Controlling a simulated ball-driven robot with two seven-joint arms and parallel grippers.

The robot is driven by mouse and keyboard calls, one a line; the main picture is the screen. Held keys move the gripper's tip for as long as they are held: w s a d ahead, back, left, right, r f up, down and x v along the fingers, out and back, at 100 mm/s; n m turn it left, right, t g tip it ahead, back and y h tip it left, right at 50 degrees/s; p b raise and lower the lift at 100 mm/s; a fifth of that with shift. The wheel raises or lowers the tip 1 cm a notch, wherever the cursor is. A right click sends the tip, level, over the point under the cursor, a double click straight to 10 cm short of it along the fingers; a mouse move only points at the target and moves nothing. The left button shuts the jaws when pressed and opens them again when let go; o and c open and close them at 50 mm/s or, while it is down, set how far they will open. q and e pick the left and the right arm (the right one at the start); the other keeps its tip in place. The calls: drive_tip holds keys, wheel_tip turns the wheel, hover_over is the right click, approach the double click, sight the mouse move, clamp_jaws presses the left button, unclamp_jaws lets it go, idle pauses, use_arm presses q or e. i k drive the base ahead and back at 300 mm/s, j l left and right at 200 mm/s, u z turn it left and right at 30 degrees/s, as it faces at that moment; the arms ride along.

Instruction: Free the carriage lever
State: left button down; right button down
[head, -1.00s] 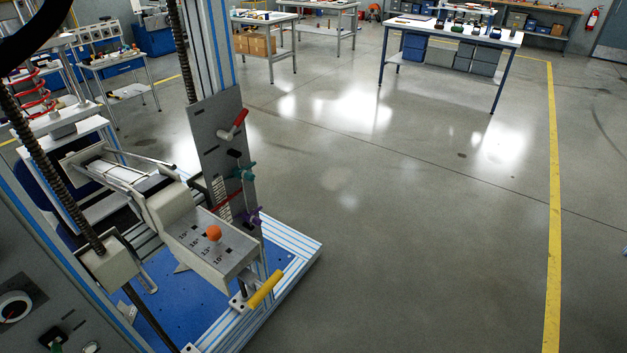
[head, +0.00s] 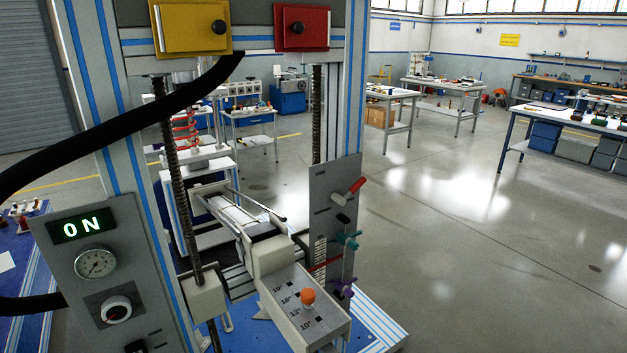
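The test machine stands at the left of the head view. Its carriage (head: 238,282) sits between two dark threaded screws. On it is a sloped grey box with degree marks and an orange ball knob (head: 308,296). Right of it is an upright grey plate (head: 333,190). The plate carries a red-handled lever (head: 355,186), a teal knob (head: 348,239) and a purple knob (head: 346,289). A thin red pointer (head: 325,264) lies near a white scale at the plate's lower left. I cannot tell which of these is the carriage lever. Neither gripper is in view.
A control panel (head: 112,270) at left shows a lit ON display and a gauge. A yellow box (head: 185,27) and a red box (head: 301,26) hang on the top beam. A black hose (head: 110,128) crosses the left side. Open floor (head: 480,260) lies right; benches stand behind.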

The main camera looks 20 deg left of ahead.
sight(354, 189)
drive_tip(key=i+l+u, duration=0.3)
drive_tip(key=u, duration=0.2)
drive_tip(key=i+l+u, duration=0.3)
drive_tip(key=l+u, duration=0.2)
